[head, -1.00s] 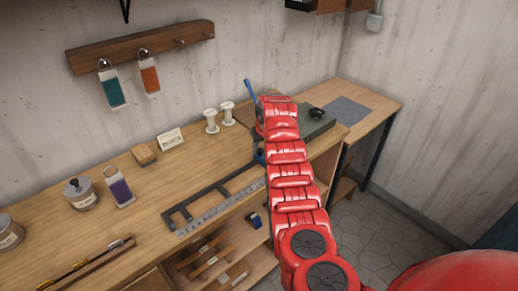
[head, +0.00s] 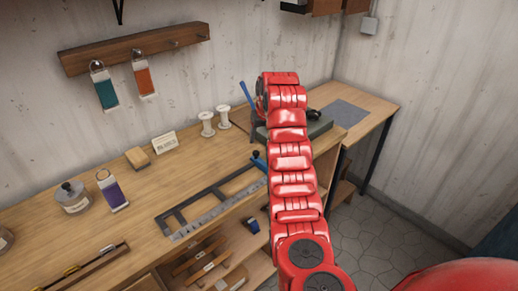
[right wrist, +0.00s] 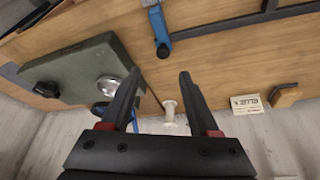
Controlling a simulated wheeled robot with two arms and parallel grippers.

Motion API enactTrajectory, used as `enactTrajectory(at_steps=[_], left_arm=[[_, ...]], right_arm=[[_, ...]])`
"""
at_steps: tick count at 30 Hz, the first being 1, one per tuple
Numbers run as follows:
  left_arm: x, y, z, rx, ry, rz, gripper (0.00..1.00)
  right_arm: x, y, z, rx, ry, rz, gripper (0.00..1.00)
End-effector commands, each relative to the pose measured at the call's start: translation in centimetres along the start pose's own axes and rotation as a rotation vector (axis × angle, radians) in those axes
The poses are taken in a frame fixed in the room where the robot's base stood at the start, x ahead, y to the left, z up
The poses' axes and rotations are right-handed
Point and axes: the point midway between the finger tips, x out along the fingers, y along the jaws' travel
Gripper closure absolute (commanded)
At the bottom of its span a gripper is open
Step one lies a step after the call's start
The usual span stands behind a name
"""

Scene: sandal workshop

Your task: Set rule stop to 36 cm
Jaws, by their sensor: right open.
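The steel rule (head: 222,208) lies along the workbench's front edge beside a dark frame (head: 182,222). A blue stop (head: 258,161) sits at the far right end of the rule, partly hidden by my right arm. In the right wrist view the blue stop (right wrist: 160,32) shows at the top middle, beyond my fingertips. My right gripper (right wrist: 160,80) is open, with nothing between its fingers, and is apart from the stop. In the head view my red right arm mostly hides this gripper. The scale marks are too small to read. My left gripper is not in view.
A green block-like device (right wrist: 85,70) with a round metal part stands left of my fingers in the right wrist view. White spools (head: 207,124), a small card (head: 164,142) and a wooden block (head: 137,158) stand along the back. The bench behind the rule is mostly clear.

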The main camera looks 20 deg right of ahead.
Motion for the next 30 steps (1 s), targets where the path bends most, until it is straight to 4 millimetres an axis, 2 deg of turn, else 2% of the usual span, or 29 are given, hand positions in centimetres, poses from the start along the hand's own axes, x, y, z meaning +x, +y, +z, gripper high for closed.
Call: enactTrajectory(at_steps=[2, 4, 15, 21, 30], left_arm=[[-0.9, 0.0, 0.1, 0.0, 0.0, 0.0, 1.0], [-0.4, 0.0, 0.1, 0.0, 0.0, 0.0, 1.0], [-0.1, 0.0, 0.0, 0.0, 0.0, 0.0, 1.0], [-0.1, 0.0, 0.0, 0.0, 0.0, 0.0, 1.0], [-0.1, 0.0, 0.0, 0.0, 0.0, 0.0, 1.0]], right_arm=[[-2.0, 0.1, -0.1, 0.0, 0.008, 0.001, 0.39], [-3.6, -0.3, -0.3, -0.005, 0.003, 0.0, 0.39], [-7.7, 0.0, -0.1, 0.0, 0.003, 0.0, 0.39], [-8.4, 0.1, 0.0, 0.0, -0.001, -0.001, 0.39], [-8.4, 0.1, 0.0, 0.0, -0.001, 0.0, 0.39]])
